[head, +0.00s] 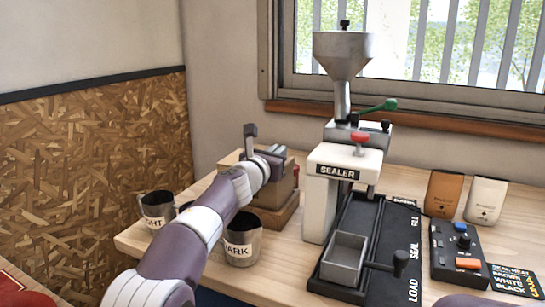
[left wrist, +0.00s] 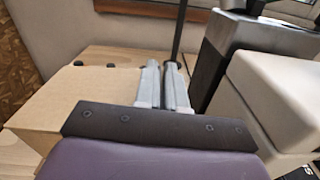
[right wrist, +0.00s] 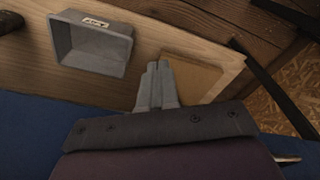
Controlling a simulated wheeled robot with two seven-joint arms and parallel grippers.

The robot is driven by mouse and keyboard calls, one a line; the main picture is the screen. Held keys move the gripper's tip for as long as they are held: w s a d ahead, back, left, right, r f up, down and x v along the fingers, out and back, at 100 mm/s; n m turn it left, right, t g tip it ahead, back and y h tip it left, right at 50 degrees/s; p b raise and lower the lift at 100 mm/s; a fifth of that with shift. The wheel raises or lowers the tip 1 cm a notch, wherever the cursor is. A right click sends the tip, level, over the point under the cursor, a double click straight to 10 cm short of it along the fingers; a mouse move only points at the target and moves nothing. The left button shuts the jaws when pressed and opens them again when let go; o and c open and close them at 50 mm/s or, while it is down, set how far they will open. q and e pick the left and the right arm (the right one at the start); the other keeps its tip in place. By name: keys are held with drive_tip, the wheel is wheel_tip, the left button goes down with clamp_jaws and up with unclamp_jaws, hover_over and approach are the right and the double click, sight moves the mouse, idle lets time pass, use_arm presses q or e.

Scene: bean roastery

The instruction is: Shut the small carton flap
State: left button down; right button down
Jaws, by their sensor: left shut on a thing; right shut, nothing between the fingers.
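My left gripper (head: 277,158) is at the upper part of a tan box (head: 284,186) on the table. In the left wrist view the box's plain top (left wrist: 75,90) lies left of the closed fingers (left wrist: 167,85). A thin dark upright rod (left wrist: 180,30) shows just beyond their tips. What they grip is hidden, and I cannot make out a carton flap. My right gripper (right wrist: 157,85) is shut and empty in the right wrist view, next to a flat tan piece (right wrist: 200,75) over the wooden table. It is not visible in the head view.
Two labelled metal cups, one marked DARK (head: 242,240) and another (head: 157,209), stand near my left arm. The sealer (head: 342,185) and its black track with a grey tray (head: 345,258) stand to the right. A control box (head: 459,252) and two pouches, brown (head: 443,193) and white (head: 486,200), are farther right.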

use_arm(q)
drive_tip(key=shift+d+f+b, duration=0.15)
drive_tip(key=shift+f+b, duration=0.15)
drive_tip(key=shift+f, duration=0.35)
drive_tip(key=c, duration=1.3)
unclamp_jaws()
drive_tip(key=shift+s, duration=0.1)
drive_tip(key=shift+s+b, duration=0.2)
drive_tip(key=shift+b, duration=0.15)
drive_tip(key=b+v, duration=0.5)
drive_tip(key=v, duration=0.7)
